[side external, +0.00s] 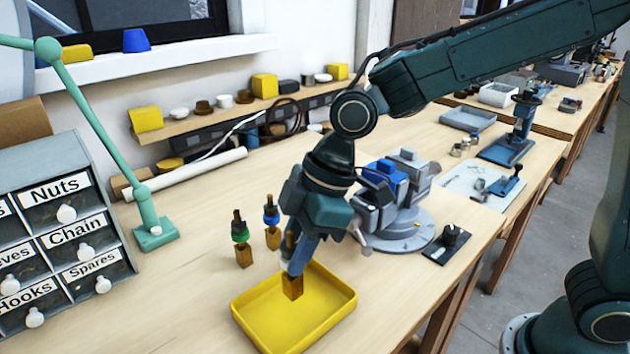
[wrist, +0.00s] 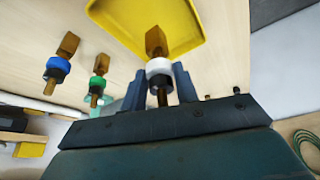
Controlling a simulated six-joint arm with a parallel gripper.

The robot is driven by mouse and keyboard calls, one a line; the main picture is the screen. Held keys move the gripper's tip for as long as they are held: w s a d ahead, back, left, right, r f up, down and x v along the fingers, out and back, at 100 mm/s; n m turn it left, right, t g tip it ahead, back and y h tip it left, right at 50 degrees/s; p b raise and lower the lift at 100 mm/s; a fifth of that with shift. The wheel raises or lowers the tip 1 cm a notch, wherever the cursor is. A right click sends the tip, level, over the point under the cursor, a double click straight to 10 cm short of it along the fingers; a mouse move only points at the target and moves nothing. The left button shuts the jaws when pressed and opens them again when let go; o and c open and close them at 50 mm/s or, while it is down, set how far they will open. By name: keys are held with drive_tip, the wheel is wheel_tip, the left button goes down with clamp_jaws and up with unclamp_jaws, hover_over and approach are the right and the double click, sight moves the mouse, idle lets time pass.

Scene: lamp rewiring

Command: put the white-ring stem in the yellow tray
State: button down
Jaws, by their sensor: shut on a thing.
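My gripper (wrist: 160,88) is shut on the white-ring stem (wrist: 158,66), whose white ring shows between the fingers in the wrist view. In the side view the stem's brass foot (side external: 292,286) hangs below my gripper (side external: 297,262), over the yellow tray (side external: 325,320). I cannot tell whether it touches the tray floor. The tray also shows in the wrist view (wrist: 190,35) and looks empty. The green-ring stem (side external: 241,240) and the blue-ring stem (side external: 272,222) stand upright on the bench behind the tray.
A grey vise (side external: 395,215) stands on the bench right of my gripper. A labelled drawer cabinet (side external: 62,235) and a green lamp arm (side external: 147,212) are at the left. The bench left of the tray is clear.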

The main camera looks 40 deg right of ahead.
drive_tip(key=shift+f, duration=2.1)
drive_tip(key=shift+f, duration=0.15)
drive_tip(key=c, duration=1.1)
unclamp_jaws()
drive_tip(key=shift+o, duration=0.2)
drive_tip(key=v, duration=1.2)
drive_tip(key=shift+d, duration=0.15)
